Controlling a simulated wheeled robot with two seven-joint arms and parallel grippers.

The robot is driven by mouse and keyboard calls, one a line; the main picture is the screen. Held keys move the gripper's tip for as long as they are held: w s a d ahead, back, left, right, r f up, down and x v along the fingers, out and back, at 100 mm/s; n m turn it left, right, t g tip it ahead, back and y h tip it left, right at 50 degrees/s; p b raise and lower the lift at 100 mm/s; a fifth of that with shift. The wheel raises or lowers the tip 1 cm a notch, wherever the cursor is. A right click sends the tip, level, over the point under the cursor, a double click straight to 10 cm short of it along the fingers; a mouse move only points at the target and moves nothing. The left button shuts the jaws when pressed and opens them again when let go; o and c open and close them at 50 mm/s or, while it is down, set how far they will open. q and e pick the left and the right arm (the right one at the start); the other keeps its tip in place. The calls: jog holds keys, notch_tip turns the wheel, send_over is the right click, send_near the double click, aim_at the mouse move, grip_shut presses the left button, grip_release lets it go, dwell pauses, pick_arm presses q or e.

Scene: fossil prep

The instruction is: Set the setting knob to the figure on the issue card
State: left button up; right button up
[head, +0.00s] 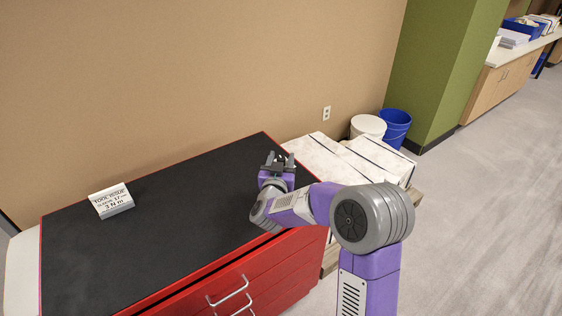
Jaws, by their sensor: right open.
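The issue card (111,200) is a small white tent card on the left part of the black-topped red tool chest (170,215). It is headed "TOOL ISSUE" and its largest line appears to read "3 N m"; a smaller line with "17" is hard to read. My right gripper (279,158) is open over the far right end of the chest top, pointing away from me. I cannot make out a setting knob; the gripper and arm cover part of that end. My left gripper is not in view.
White wrapped blocks (345,160) lie on a pallet right of the chest. A white bucket (368,126) and a blue bin (396,126) stand behind them. The middle of the chest top is clear. The tan wall (200,80) runs close behind.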

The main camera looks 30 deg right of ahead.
jog(key=c, duration=0.9)
jog(key=shift+w, duration=0.1)
jog(key=m+g+h+p, duration=0.2)
jog(key=g, duration=0.1)
jog(key=shift+r+h, duration=0.1)
jog(key=shift+h, duration=0.3)
jog(key=m+g+h+p, duration=0.2)
jog(key=m+g+p, duration=0.2)
jog(key=shift+g+h, duration=0.3)
jog(key=shift+m+g+h+p, duration=0.6)
jog(key=shift+m+g+p, duration=0.95)
jog(key=shift+g, duration=1.15)
jog(key=shift+m+g, duration=0.3)
jog(key=shift+m, duration=0.15)
